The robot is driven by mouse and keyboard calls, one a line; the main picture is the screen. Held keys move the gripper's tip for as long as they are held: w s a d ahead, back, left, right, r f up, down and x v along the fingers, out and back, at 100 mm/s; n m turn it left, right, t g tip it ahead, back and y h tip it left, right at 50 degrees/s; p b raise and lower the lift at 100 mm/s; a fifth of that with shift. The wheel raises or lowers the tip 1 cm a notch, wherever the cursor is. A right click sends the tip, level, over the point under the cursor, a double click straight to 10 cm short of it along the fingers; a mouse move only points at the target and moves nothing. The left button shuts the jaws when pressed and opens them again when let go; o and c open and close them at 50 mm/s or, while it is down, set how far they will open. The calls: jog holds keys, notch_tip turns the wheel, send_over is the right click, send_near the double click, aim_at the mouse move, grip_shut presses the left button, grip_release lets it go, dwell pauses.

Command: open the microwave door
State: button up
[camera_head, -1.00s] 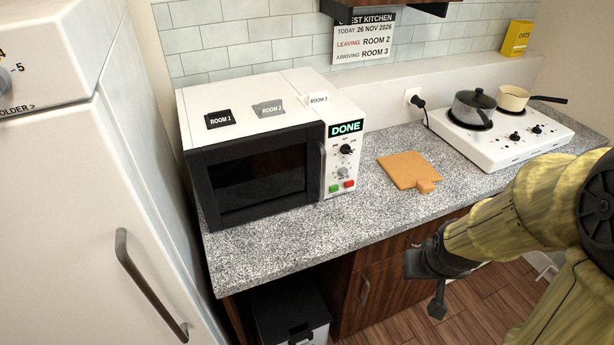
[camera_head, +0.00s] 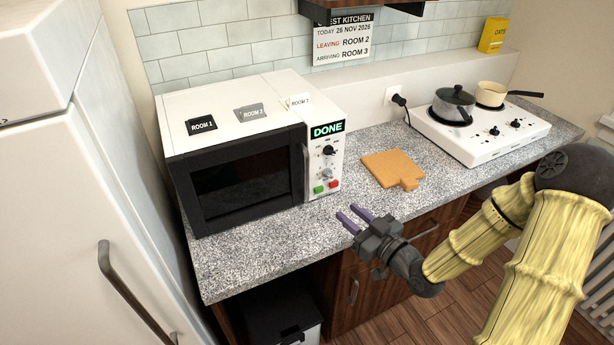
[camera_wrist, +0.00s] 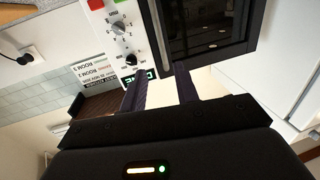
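The microwave (camera_head: 240,98) is white with a black door (camera_head: 240,180). The door looks shut. In the wrist view, which is turned over, the handle (camera_wrist: 163,35) and door (camera_wrist: 205,25) lie ahead, beyond the fingers (camera_wrist: 160,85). Nothing touches the handle.
The granite counter (camera_head: 265,245) is bare in front of the microwave. A cutting board (camera_head: 392,168) lies to its right, before a white hob (camera_head: 482,133) with two pots. A white fridge (camera_head: 60,210) stands close on the left. Room cards lie on the microwave top.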

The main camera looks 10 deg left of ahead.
aim_at(307, 177)
jog(key=shift+r, duration=0.1)
jog(key=p+x, duration=0.4)
jog(key=x, duration=1.3)
jog(key=shift+w+a+r+p, duration=0.15)
jog(key=shift+a+p, duration=0.05)
jog(key=shift+p, duration=0.2)
grip_shut()
dwell(0.9)
